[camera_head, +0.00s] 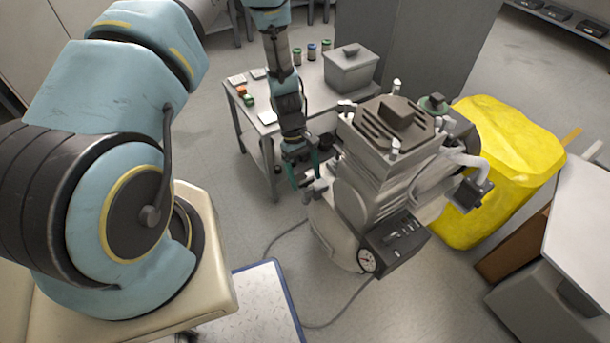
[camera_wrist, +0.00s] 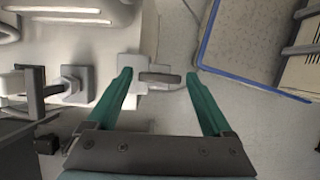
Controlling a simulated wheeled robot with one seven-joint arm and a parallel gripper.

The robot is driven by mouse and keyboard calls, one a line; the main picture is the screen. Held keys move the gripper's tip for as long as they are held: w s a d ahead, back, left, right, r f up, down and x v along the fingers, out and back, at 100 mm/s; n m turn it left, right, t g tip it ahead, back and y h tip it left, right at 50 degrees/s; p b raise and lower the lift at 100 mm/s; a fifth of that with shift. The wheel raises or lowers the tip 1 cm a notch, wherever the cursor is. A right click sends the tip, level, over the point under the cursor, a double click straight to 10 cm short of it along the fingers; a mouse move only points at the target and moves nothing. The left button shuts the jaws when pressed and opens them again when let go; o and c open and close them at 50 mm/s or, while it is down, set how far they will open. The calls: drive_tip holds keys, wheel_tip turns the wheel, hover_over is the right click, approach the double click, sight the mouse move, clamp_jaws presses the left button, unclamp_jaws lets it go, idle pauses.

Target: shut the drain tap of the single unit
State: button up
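The single compressor unit (camera_head: 345,215) stands on the floor in the middle of the head view, with a pale tank and a ribbed grey block on top. A small grey tap (camera_head: 317,188) sticks out from its left side. In the wrist view the tap's grey handle (camera_wrist: 160,79) lies crosswise between the fingertips. My gripper (camera_head: 304,178) is pointed down beside the tank. Its two green fingers (camera_wrist: 159,77) are apart, one on each side of the handle, with a visible gap at the right. Whether the left finger touches the tap cannot be told.
A grey table (camera_head: 262,128) with a box and small jars stands behind my arm. A yellow bag (camera_head: 510,150) stands to the right of the unit. A blue-edged panel (camera_head: 266,300) lies in front. A cable (camera_head: 335,318) runs across the floor.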

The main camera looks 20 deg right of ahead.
drive_tip(key=c, duration=1.1)
drive_tip(key=m+y, duration=0.1)
drive_tip(key=m, duration=0.1)
drive_tip(key=m+b, duration=0.1)
drive_tip(key=m, duration=0.1)
drive_tip(key=shift+d+m+y, duration=0.15)
drive_tip(key=shift+m+y, duration=0.15)
drive_tip(key=shift+y, duration=0.1)
drive_tip(key=m, duration=0.2)
drive_tip(key=m+t+y, duration=0.1)
drive_tip(key=m, duration=0.1)
drive_tip(key=shift+d+m+y+b, duration=0.1)
drive_tip(key=shift+m+y+b, duration=0.2)
drive_tip(key=m+t+y, duration=0.1)
drive_tip(key=m, duration=0.3)
drive_tip(key=shift+s+d, duration=0.1)
drive_tip(key=shift+s, duration=0.05)
drive_tip(key=shift+s+m+t+y, duration=0.15)
drive_tip(key=shift+m+t, duration=0.3)
drive_tip(key=shift+m, duration=0.75)
drive_tip(key=shift+w+m+t+y, duration=0.1)
drive_tip(key=shift+m+t+y, duration=0.25)
drive_tip(key=shift+m, duration=0.85)
